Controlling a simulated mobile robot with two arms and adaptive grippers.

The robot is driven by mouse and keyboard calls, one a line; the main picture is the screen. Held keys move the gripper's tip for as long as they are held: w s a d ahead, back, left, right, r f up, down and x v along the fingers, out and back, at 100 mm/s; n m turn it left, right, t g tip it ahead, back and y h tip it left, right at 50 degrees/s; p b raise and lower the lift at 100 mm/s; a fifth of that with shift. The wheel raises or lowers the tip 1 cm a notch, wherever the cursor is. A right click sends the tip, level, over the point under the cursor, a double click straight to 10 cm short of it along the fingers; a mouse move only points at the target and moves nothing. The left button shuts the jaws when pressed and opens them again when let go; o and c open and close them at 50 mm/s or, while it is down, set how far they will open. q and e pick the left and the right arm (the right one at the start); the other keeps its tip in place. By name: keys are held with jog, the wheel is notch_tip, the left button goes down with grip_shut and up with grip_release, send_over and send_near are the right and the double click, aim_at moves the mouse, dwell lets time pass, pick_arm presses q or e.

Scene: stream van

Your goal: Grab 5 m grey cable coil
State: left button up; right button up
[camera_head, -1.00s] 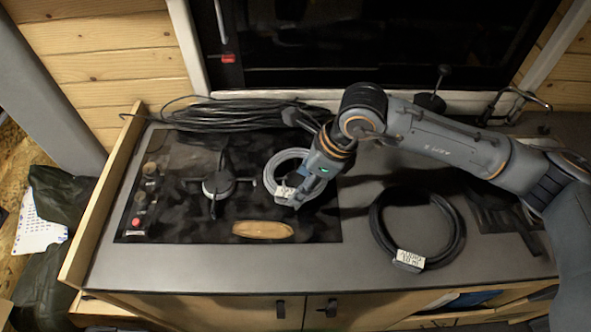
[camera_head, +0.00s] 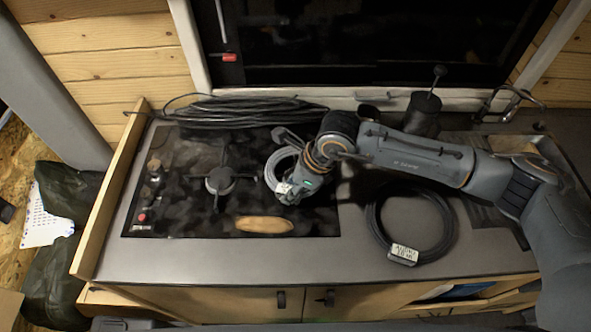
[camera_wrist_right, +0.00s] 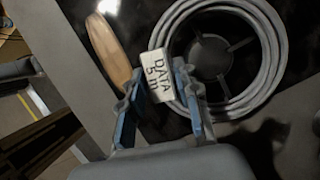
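The grey cable coil (camera_head: 272,171) lies on the black hob, and its white label reads "DATA 5 m" in the right wrist view (camera_wrist_right: 158,77). My right gripper (camera_head: 290,192) is low over the near side of the coil. In the right wrist view its two blue-padded fingers (camera_wrist_right: 158,92) are apart, on either side of the label. Whether the pads touch the label or coil cannot be told. Part of the coil is hidden behind my right gripper in the head view. My left gripper is not in view.
A black cable coil (camera_head: 374,223) with a white label lies on the grey counter to the right. A larger black cable bundle (camera_head: 225,112) lies behind the hob. A wooden oval piece (camera_head: 264,224) lies at the hob's front. A dark cup (camera_head: 423,117) stands at the back right.

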grip_shut()
jog(key=shift+r, duration=0.1)
